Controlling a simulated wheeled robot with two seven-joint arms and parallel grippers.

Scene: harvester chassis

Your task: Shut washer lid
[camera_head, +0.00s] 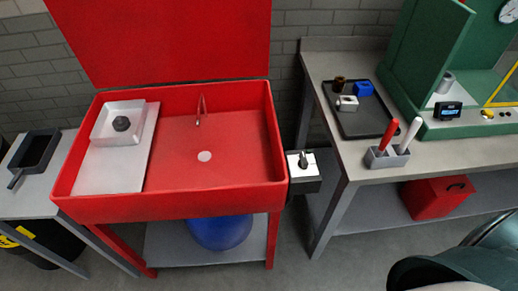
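The red parts washer (240,150) stands at the left centre in the head view, a basin on red legs. Its red lid (165,35) is open, standing upright behind the basin, with its top cut off by the frame. Inside the basin are a thin tap (200,110), a round pale drain (204,156) and a light grey shelf (112,170) on the left. Neither of my grippers shows.
A blue drum (220,232) is under the washer. A small box (303,172) is on its right side. The right bench (318,65) carries a black tray (362,118), a pen holder (388,157) and a green machine (425,50). A dark pan (35,150) lies left.

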